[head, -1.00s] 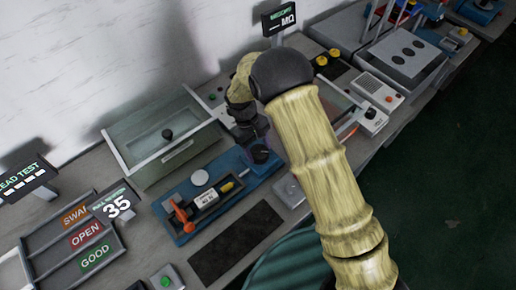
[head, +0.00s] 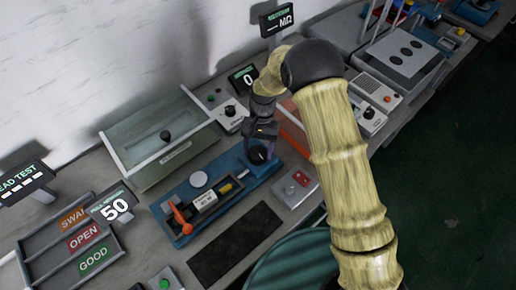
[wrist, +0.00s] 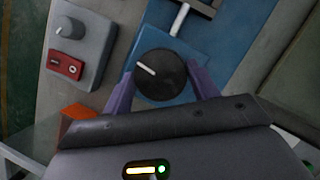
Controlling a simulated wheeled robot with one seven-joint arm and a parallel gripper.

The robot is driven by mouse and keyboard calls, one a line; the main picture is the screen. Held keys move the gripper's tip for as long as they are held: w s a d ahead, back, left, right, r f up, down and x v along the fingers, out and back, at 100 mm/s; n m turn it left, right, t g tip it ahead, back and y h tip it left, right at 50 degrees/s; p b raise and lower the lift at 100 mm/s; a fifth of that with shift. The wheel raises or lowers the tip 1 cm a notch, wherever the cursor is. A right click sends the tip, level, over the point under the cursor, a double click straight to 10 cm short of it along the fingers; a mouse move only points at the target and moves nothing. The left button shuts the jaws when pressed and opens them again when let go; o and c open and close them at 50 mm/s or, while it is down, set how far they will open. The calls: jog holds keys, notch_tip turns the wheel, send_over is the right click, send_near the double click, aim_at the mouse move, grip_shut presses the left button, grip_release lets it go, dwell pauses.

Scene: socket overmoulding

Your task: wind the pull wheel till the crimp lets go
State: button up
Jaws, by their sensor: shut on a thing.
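The pull wheel, a black round knob (wrist: 160,76) with a white mark, sits at the end of the blue pull tester (head: 258,172). My gripper (wrist: 163,88) has its two purple fingers on either side of the knob, shut on it. In the head view the gripper (head: 262,140) reaches down onto the wheel from above. The small crimp sample (head: 205,199) with a white label lies in the tester's dark channel, beside an orange lever (head: 180,217) and a yellow piece (head: 225,188). The pull display (head: 113,207) reads 50. The crimp itself is too small to make out.
Trays marked SWAP, OPEN and GOOD (head: 82,240) stand at the left. A clear-lidded box (head: 160,145) is behind the tester. A grey box with red controls (head: 295,188) is close on the right. A dark mat (head: 236,245) lies in front.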

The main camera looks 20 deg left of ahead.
jog(key=m+y, duration=0.1)
jog(key=m, duration=0.1)
jog(key=m+y, duration=0.1)
jog(key=m, duration=0.2)
jog(key=shift+w+d+r+m, duration=0.1)
jog(key=shift+w+d+m, duration=0.05)
jog(key=shift+m, duration=0.15)
jog(key=shift+m+t, duration=0.3)
jog(key=shift+y, duration=0.3)
jog(key=o, duration=1)
jog(key=b+v, duration=0.2)
jog(key=v, duration=1.5)
jog(key=shift+r, duration=0.1)
